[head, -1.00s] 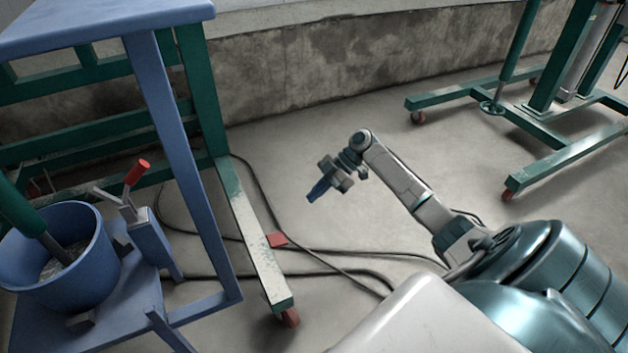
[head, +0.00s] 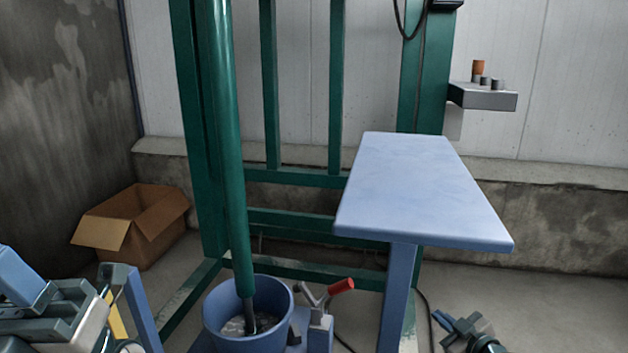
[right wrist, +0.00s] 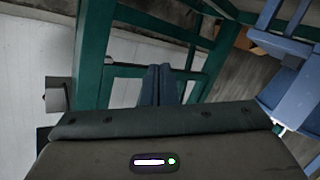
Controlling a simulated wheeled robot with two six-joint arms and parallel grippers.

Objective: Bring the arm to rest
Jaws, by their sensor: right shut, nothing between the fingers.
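A blue table (head: 420,190) stands left of and behind the right gripper. A blue bucket (head: 222,315) stands under a green post (head: 225,150). A red-handled clamp (head: 341,286) is beside the bucket. An open cardboard box (head: 135,225) is at the left. Floor (head: 570,305) at the right is clear.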

